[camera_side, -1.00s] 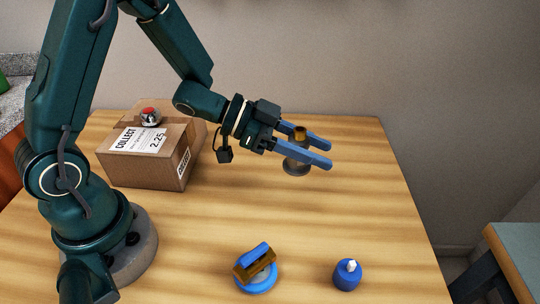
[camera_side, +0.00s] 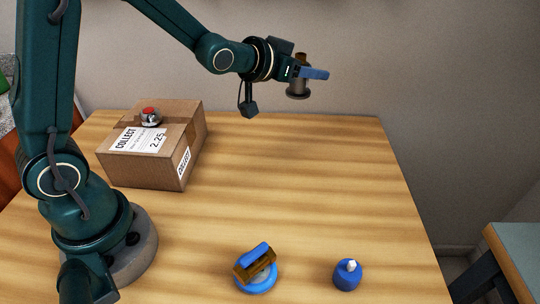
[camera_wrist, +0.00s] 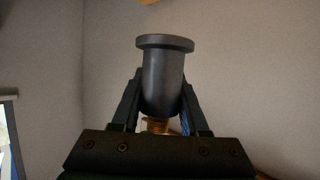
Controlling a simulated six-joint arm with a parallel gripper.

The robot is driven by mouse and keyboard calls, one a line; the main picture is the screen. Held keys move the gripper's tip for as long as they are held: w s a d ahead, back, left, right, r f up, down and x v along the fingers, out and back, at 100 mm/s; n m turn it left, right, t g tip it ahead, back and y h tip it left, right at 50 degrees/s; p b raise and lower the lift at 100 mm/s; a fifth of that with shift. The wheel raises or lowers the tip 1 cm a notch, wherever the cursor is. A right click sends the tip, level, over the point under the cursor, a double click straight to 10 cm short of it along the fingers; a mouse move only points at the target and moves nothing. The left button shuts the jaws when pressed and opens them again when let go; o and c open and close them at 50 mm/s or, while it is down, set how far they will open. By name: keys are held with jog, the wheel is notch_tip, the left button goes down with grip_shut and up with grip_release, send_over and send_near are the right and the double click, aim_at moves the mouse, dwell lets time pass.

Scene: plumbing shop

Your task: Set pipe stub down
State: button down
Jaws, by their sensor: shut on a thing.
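The pipe stub (camera_side: 298,90) is a grey flanged cylinder with a brass-coloured end. My gripper (camera_side: 313,73) is shut on it and holds it well above the table, near the back wall. In the side view the stub is roughly upright, with the grey flange at the bottom and the brass end at the top. In the wrist view the stub (camera_wrist: 163,78) sits between my dark fingers, its flange toward the top of the picture and a bit of brass below. The fingers cover part of its sides.
The wooden table (camera_side: 290,180) is clear in the middle and at the back right. A blue-and-brown piece (camera_side: 256,268) and a blue bottle-like item (camera_side: 347,274) stand at the front.

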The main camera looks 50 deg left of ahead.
jog(key=s+a+f+n+g+y, duration=0.35)
jog(key=a+n+y, duration=0.25)
jog(key=a, duration=0.2)
jog(key=s+a+f+n+g+y, duration=0.2)
jog(key=s+a+n+y, duration=0.25)
jog(key=a, duration=0.35)
jog(key=shift+n+y, duration=0.25)
jog(key=shift+y, duration=0.1)
jog(key=shift+w+d+f, duration=0.1)
jog(key=shift+f, duration=2.35)
jog(key=shift+w+d+f, duration=0.1)
jog(key=shift+f, duration=2.3)
jog(key=shift+f, duration=0.1)
jog(key=shift+c, duration=2.1)
grip_release()
jog(key=shift+f, duration=0.1)
